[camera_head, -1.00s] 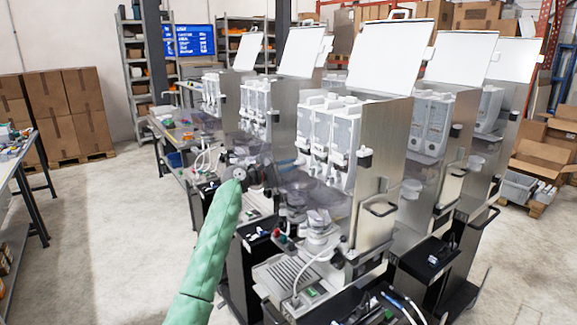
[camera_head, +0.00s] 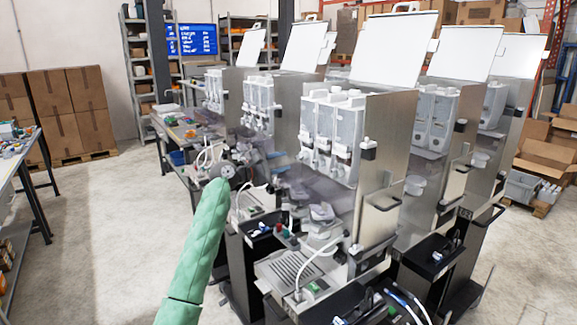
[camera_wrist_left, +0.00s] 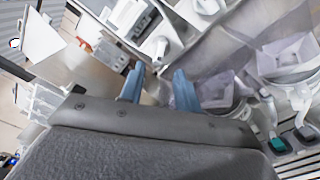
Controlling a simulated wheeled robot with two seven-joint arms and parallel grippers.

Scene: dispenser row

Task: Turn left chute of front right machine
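The front right machine (camera_head: 385,165) stands in the middle of the head view, with clear-white canisters (camera_head: 335,125) on its left-facing side. Small white chutes (camera_head: 322,163) sit in a row under the canisters. The left chute (camera_head: 305,155) is small, and its turn angle cannot be made out. My left gripper (camera_head: 262,162) is to the left of the chutes at about their height, apart from them, and looks blurred there. In the left wrist view its two blue-grey fingers (camera_wrist_left: 158,88) are apart with nothing clearly between them. My right gripper is not in view.
A translucent panel and mixing bowls (camera_head: 320,212) are below the chutes. A drip tray (camera_head: 290,268) with a white hose sits lower. More machines stand behind and to the right. A side table (camera_head: 185,130) is at the back left. The floor (camera_head: 110,220) at left is clear.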

